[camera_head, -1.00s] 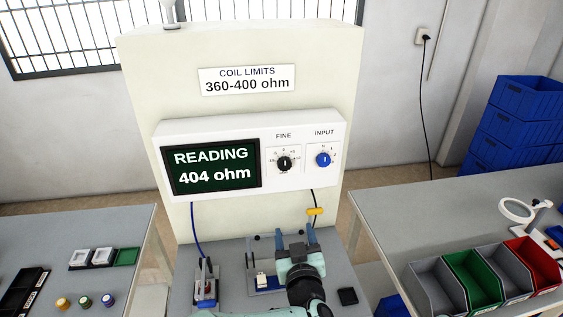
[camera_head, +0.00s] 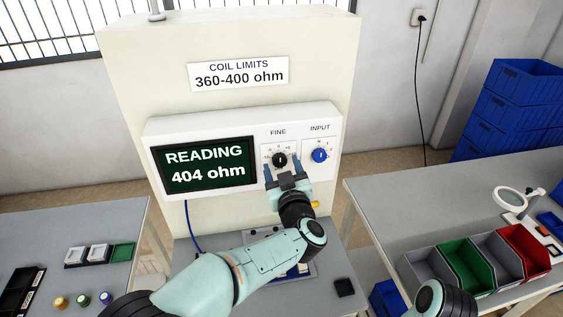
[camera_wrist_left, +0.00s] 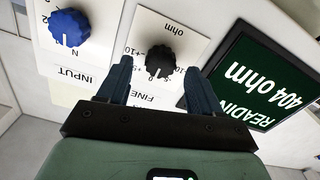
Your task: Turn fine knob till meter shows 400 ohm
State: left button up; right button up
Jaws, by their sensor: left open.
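The black fine knob (camera_head: 280,160) is on the meter's white front panel, under the word FINE. It also shows in the left wrist view (camera_wrist_left: 158,62), upside down. The meter display (camera_head: 204,164) reads 404 ohm. My left gripper (camera_head: 282,170) is open, its two blue fingers pointing at the panel on either side of the fine knob, just below it in the head view. In the left wrist view the knob lies between and beyond the fingertips (camera_wrist_left: 160,78), with no visible contact. Part of my right arm shows at the bottom right; its gripper is not in view.
The blue input knob (camera_head: 319,155) sits right of the fine knob, close to my left gripper. A sign (camera_head: 238,73) above reads COIL LIMITS 360-400 ohm. Side tables hold colored bins (camera_head: 466,270) at right and small parts at left.

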pick_arm(q)
jog(key=shift+w+a, duration=0.1)
jog(key=shift+w, duration=0.55)
pick_arm(e)
jog(key=shift+w+r, duration=0.15)
jog(key=shift+r, duration=0.05)
pick_arm(q)
jog(key=c, duration=1.1)
jog(key=shift+o, duration=0.2)
jog(key=shift+s+a+f+n+b, duration=0.1)
jog(key=shift+n+b, duration=0.45)
jog(key=shift+n, duration=0.3)
jog(key=shift+f+n+b, duration=0.1)
jog(key=shift+n+b, duration=0.4)
jog(key=shift+n, duration=0.35)
jog(key=shift+r+n+b, duration=0.1)
jog(key=shift+n+b, duration=0.7)
jog(key=shift+n, duration=0.6)
pick_arm(e)
jog(key=shift+s+f, duration=0.5)
jog(key=shift+f, duration=0.3)
jog(key=shift+s+f, duration=0.45)
jog(key=shift+f, duration=0.35)
jog(key=shift+s+f, duration=0.5)
jog(key=shift+f, duration=0.3)
